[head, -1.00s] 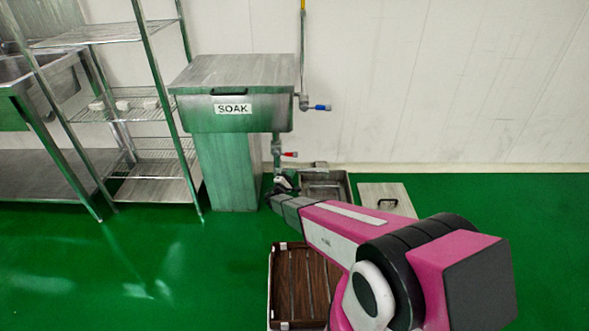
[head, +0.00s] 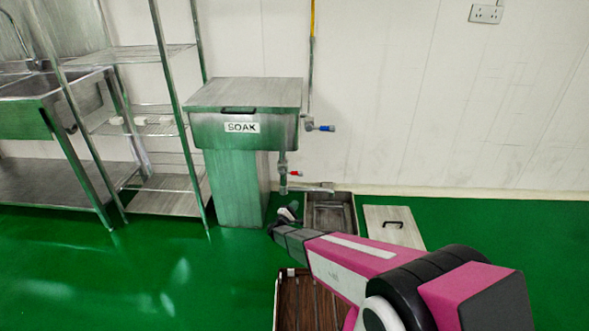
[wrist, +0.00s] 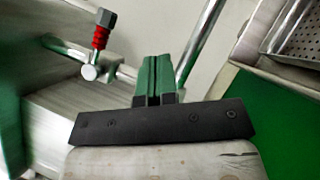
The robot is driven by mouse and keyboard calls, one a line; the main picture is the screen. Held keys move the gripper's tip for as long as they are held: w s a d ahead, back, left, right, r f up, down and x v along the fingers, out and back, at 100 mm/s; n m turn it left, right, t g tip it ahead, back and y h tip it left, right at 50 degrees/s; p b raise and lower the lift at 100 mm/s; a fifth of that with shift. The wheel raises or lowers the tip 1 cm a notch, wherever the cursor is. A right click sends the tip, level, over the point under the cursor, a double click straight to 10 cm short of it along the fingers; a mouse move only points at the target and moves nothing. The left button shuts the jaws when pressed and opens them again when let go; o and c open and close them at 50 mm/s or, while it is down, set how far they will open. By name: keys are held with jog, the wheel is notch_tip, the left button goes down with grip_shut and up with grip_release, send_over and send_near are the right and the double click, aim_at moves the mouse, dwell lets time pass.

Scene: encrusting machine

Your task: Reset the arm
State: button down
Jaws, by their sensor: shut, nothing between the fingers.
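My arm (head: 350,262) reaches forward from the lower right of the head view, pink and grey. My gripper (head: 287,212) is at its far end, low in front of the soak tank (head: 245,115) and near its drain pipe. In the wrist view my gripper's green fingers (wrist: 155,78) are pressed together with nothing between them. The red-handled valve (wrist: 101,38) shows to the upper left of the fingers there. It also shows on the drain pipe in the head view (head: 294,174). The gripper is small and partly dark in the head view.
A floor drain basin (head: 331,197) lies beyond my gripper, with a lid plate (head: 393,228) to its right. A brown slatted crate (head: 290,300) sits below my arm. A wire shelf rack (head: 160,185) and a sink (head: 45,85) stand left. Floor at right is open.

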jog(key=s+d+r+m+g, duration=0.6)
jog(key=s+d+r+g, duration=0.1)
jog(key=d, duration=0.3)
jog(key=s+d+r+m+g, duration=0.5)
jog(key=s+d+r+g, duration=0.15)
jog(key=d, duration=0.35)
jog(key=s+r+m+g+y, duration=0.2)
jog(key=s+r+y, duration=0.3)
jog(key=s, duration=0.4)
jog(key=s+r+m+g+y, duration=0.2)
jog(key=s+r+y, duration=0.4)
jog(key=s, duration=0.3)
jog(key=shift+s+a+r+m+y, duration=0.3)
jog(key=shift+a+r+m, duration=0.15)
jog(key=shift+r+m, duration=0.35)
